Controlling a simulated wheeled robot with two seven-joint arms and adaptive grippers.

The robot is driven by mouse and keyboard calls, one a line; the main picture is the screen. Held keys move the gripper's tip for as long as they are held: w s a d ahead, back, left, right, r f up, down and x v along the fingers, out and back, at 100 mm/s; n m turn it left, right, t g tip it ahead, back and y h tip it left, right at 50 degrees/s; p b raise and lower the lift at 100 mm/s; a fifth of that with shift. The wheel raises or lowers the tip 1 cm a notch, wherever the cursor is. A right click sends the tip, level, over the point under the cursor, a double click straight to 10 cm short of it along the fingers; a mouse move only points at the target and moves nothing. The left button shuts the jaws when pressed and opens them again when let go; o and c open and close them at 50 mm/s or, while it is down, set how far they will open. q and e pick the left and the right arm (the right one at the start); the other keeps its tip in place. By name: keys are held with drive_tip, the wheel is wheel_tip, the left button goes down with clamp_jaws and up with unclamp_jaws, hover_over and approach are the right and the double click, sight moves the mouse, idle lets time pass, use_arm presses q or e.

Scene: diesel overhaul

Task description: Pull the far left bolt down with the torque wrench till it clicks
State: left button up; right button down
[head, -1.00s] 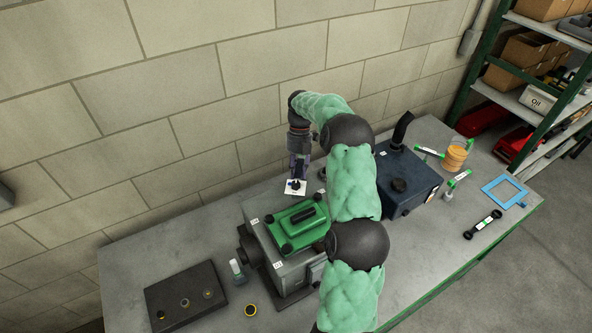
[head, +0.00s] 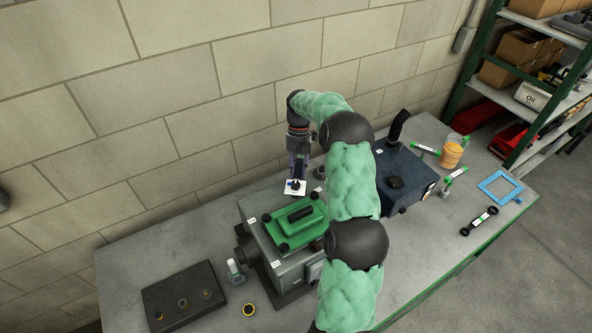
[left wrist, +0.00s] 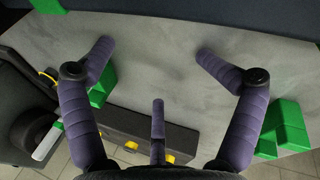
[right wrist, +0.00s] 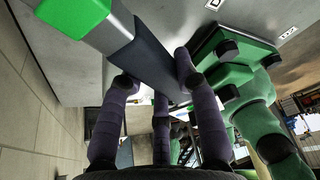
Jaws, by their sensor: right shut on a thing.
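The engine block (head: 292,268) stands on the bench with a green cover (head: 290,222) on top. Dark bolt heads sit at the cover's corners; the far left one (head: 266,217) shows in the head view. My right gripper (head: 299,172) is behind the block, close to the wall. In the right wrist view, its fingers (right wrist: 155,85) are shut on a dark bar with a grey and green end, which I take as the torque wrench (right wrist: 150,60). Whether the wrench sits on a bolt is hidden. My left gripper (left wrist: 160,70) is open and empty above the bench.
A dark blue box (head: 408,180) with a black pipe stands right of the engine. A black tray (head: 160,297) with rings, a small bottle (head: 234,270) and a yellow-black ring (head: 249,310) lie at left. A blue frame (head: 500,187) lies far right. The wall is close behind.

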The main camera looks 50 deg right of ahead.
drive_tip(key=shift+s+d+r, duration=0.1)
drive_tip(key=shift+s, duration=0.3)
drive_tip(key=shift+s, duration=0.4)
drive_tip(key=shift+s+d, duration=0.1)
drive_tip(key=shift+s, duration=0.1)
idle(0.4)
use_arm(q)
drive_tip(key=shift+f, duration=0.1)
use_arm(e)
drive_tip(key=shift+s, duration=0.25)
drive_tip(key=shift+s, duration=0.1)
drive_tip(key=shift+s, duration=0.35)
drive_tip(key=shift+s, duration=0.1)
idle(0.4)
drive_tip(key=shift+s, duration=0.35)
